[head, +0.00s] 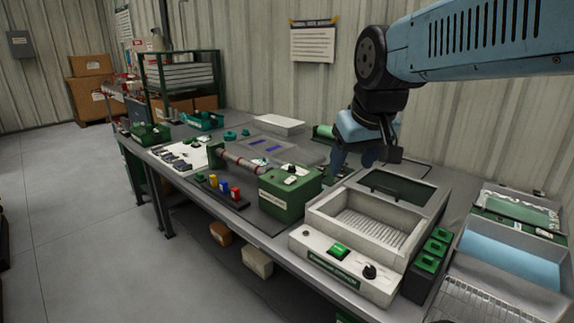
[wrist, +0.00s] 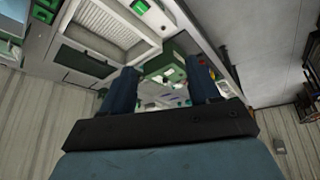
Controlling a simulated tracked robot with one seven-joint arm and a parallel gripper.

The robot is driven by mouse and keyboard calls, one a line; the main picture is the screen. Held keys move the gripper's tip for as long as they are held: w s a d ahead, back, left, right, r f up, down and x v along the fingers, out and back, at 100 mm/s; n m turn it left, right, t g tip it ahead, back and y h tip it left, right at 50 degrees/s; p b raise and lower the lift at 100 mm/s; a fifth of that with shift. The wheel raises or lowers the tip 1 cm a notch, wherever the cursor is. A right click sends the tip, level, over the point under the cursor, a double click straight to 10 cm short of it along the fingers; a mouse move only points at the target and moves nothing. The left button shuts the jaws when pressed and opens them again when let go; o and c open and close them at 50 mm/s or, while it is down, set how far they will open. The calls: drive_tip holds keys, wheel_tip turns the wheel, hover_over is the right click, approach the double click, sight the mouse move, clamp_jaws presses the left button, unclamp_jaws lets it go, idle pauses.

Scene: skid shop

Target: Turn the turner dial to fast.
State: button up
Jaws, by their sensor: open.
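The turner is a green box (head: 288,197) with a striped rod (head: 242,163) reaching out from its left side, on the bench in the head view. A pale plate with a small dark dial (head: 291,170) is on its top; the dial's setting is too small to read. My gripper (head: 350,172) is open and empty, pointing down above the bench, to the right of and behind the turner, apart from it. In the wrist view the green box (wrist: 165,66) shows between and beyond the two blue fingers; its dial cannot be made out there.
A white machine (head: 345,262) with a black knob and green button stands in front, right of the turner. A rack with red, yellow and blue items (head: 223,187) lies left of it. Wire-mesh and blue trays (head: 510,255) are at the right. The wall stands behind.

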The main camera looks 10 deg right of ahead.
drive_tip(key=w+r+n+g, duration=0.1)
drive_tip(key=w+r+n, duration=0.2)
drive_tip(key=w, duration=1.2)
drive_tip(key=n+g+y, duration=0.1)
drive_tip(key=n+y, duration=0.3)
drive_tip(key=n, duration=0.2)
hover_over(292, 166)
drive_tip(key=s+d, duration=0.4)
wheel_tip(292, 166, down, 18)
drive_tip(key=x, duration=1.3)
drive_tip(key=shift+s+d+f, duration=0.2)
drive_tip(key=shift+d+f, duration=0.15)
drive_tip(key=shift+f, duration=0.05)
drive_tip(key=shift+d+r, duration=0.1)
drive_tip(key=c, duration=1)
